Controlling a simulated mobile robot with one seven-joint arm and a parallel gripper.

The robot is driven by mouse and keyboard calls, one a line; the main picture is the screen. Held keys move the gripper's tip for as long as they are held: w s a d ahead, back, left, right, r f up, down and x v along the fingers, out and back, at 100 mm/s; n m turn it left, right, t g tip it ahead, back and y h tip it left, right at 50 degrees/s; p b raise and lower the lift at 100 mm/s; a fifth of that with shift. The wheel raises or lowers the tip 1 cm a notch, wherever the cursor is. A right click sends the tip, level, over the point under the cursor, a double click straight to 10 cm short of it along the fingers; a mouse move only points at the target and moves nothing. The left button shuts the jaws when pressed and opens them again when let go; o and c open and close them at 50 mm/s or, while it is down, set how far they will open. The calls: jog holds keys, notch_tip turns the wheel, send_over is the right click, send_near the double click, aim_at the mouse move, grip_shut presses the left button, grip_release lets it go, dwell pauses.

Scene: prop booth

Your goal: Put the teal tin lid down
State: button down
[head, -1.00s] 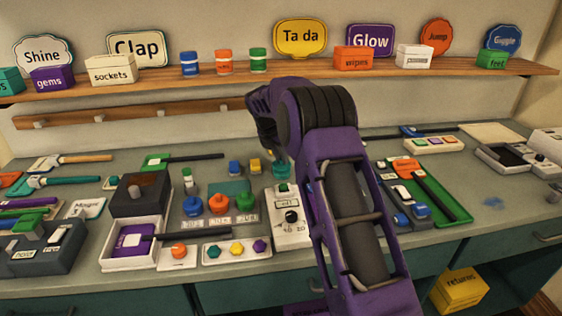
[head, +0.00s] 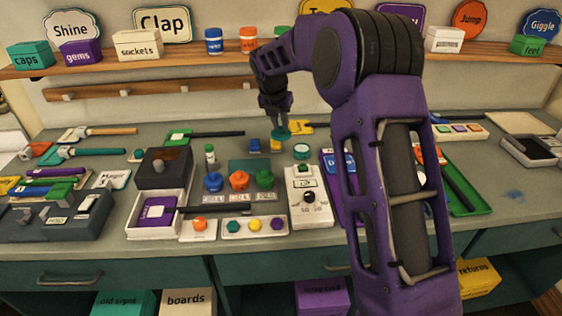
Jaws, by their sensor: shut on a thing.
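The teal tin lid (head: 281,135) is at the tips of my gripper (head: 280,126), which is shut on it and points down. The lid appears above the back part of the workbench, just behind a small yellow block (head: 276,146). I cannot tell how large the gap under it is. A round teal-rimmed item with a pale top (head: 302,151) stands to the right and nearer. My arm hides part of the bench to the right.
A small blue block (head: 254,146) sits left of the yellow one. Blue, orange and green knobs (head: 238,181) and a white switch box (head: 309,209) stand in front. A dark box (head: 165,167) is at left.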

notch_tip(320, 180, down, 10)
jog(key=shift+s+a+r+b, duration=0.1)
jog(key=shift+b, duration=0.4)
jog(key=shift+f, duration=0.65)
jog(key=c, duration=0.8)
grip_release()
jog(key=p+v, duration=0.1)
jog(key=v, duration=1.2)
jog(key=shift+r, duration=0.15)
jog(key=shift+w, duration=0.2)
